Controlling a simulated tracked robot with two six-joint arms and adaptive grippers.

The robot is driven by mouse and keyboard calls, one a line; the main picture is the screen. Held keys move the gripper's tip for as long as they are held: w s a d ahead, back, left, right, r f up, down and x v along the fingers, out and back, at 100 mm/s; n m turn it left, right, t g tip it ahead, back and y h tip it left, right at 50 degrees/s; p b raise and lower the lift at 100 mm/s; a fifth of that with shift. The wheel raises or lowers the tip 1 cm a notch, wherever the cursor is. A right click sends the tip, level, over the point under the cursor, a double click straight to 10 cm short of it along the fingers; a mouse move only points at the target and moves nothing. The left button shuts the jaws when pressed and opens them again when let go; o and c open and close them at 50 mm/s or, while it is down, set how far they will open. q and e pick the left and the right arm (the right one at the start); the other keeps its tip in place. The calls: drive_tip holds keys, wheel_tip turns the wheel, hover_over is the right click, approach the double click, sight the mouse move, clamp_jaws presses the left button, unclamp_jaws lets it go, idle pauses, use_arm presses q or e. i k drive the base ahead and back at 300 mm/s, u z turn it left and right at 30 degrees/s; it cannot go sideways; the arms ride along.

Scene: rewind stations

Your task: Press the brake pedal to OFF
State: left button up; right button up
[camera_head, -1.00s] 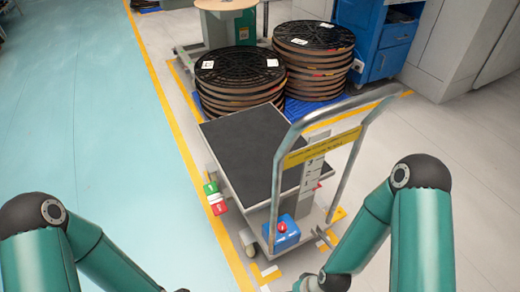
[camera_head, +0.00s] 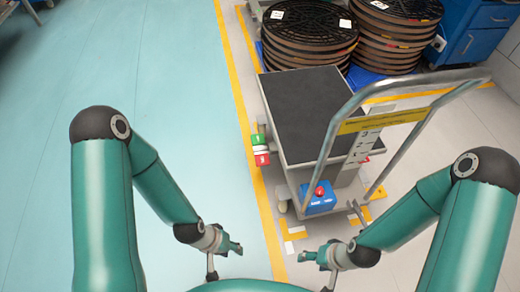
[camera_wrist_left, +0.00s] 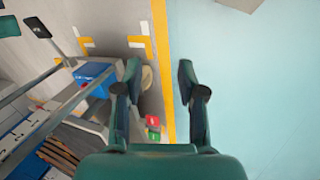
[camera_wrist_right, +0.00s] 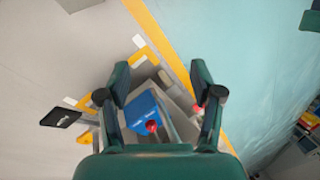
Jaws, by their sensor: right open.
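A grey lift cart (camera_head: 310,105) with a dark top stands ahead of me. On its left side is a green and red plate pair (camera_head: 261,150); it also shows in the left wrist view (camera_wrist_left: 153,127). I cannot tell which of these is the brake pedal, and no lettering is readable. My left gripper (camera_head: 226,262) and right gripper (camera_head: 313,270) are open and empty, both short of the cart and apart from it.
A blue box with a red button (camera_head: 319,199) sits low at the cart's near end, under the tall handle (camera_head: 408,82). Stacks of round reels (camera_head: 310,38) stand behind the cart. Yellow floor lines (camera_head: 244,110) run along the cart's left.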

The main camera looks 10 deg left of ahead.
sight(260, 150)
drive_tip(key=u, duration=1.2)
drive_tip(key=i, duration=0.1)
drive_tip(key=z, duration=2.75)
drive_tip(key=k, duration=1.7)
drive_tip(key=u, duration=0.5)
drive_tip(key=i, duration=1.7)
